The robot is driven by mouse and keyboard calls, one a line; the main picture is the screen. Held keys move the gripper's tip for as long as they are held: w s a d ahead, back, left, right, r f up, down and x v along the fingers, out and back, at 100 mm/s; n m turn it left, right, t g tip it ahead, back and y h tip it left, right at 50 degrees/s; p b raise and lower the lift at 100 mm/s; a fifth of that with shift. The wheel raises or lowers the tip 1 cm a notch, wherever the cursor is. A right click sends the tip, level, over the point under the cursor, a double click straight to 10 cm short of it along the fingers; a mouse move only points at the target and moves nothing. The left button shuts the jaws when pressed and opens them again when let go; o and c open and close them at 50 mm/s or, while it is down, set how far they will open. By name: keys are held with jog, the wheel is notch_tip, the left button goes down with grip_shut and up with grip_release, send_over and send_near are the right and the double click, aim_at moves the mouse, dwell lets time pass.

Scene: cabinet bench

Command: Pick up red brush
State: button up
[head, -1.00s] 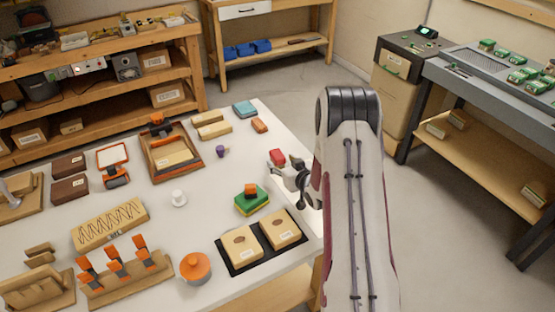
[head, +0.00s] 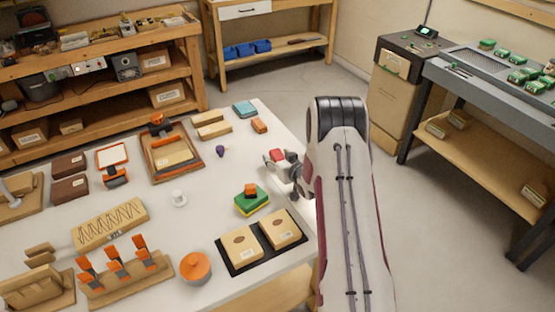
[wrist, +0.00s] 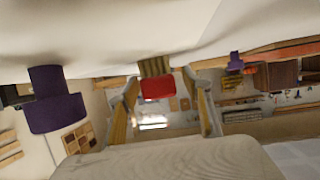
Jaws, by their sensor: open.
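The red brush (head: 277,156) stands near the right edge of the white bench top in the head view. In the wrist view, the red body (wrist: 157,88) and tan bristles (wrist: 155,66) show between my fingers, with the bristles against the white surface. My gripper (head: 276,163) is low at the bench and open, with its fingers to either side of the brush. In the wrist view my gripper (wrist: 164,100) shows a gap between each finger and the brush. My arm hides part of the bench's right edge.
A small purple object (head: 220,151) stands left of the brush. A green and yellow sponge (head: 252,201) with an orange block lies nearer, and a black tray (head: 235,267) with two boxes lies beyond it toward the front.

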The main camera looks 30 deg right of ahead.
aim_at(277, 154)
jog(key=shift+w, duration=0.1)
dwell(0.4)
jog(key=c, duration=1.2)
jog(key=shift+r, duration=0.15)
jog(key=shift+r, duration=4.85)
